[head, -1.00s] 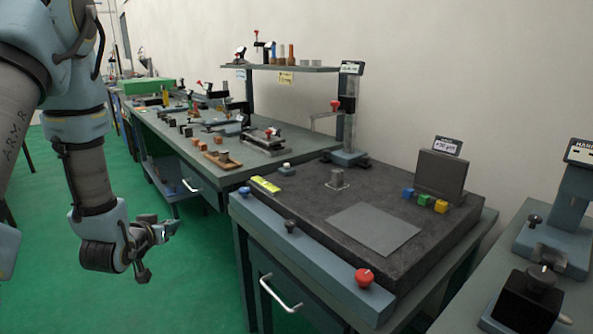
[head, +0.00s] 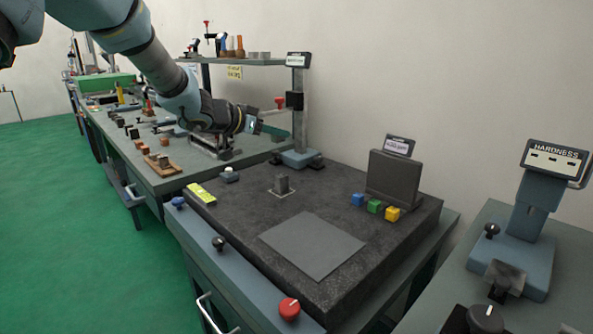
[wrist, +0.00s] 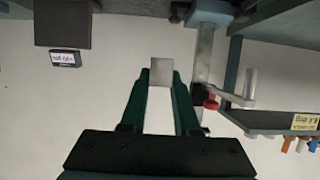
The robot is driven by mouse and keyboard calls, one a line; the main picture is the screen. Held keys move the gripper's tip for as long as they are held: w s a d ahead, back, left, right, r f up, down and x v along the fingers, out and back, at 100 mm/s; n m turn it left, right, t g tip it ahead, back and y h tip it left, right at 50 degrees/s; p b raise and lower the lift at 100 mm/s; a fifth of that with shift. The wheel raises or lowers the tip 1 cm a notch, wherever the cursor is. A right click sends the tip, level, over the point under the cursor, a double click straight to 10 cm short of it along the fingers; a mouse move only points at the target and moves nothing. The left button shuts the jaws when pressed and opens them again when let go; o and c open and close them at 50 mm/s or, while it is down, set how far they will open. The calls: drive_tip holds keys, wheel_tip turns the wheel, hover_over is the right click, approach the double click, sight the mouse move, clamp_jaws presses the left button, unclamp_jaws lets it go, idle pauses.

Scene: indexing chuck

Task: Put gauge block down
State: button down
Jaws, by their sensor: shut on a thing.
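My gripper (wrist: 160,80) is shut on a small pale grey block, the gauge block (wrist: 161,68), which sits between the tips of its green fingers in the wrist view. In the head view my gripper (head: 283,133) is raised over the back left of the dark granite plate (head: 235,215), in front of the height stand; the held block cannot be made out there.
A dark upright block (head: 394,178) with a sign stands at the plate's back right, with blue, green and yellow cubes (head: 375,206) before it. The height stand (head: 298,110) rises behind. A red knob (head: 289,309) is on the front edge. The mat is bare.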

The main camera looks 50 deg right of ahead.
hover_over(280, 176)
drive_tip(key=f, duration=0.5)
drive_tip(key=shift+d, duration=0.2)
drive_tip(key=shift+w+f, duration=0.1)
drive_tip(key=shift+f, duration=2.3)
drive_tip(key=c, duration=0.6)
unclamp_jaws()
drive_tip(key=shift+f, duration=0.1)
drive_tip(key=shift+c, duration=0.2)
drive_tip(key=b+v, duration=0.1)
drive_tip(key=v, duration=1.1)
drive_tip(key=shift+a, duration=0.15)
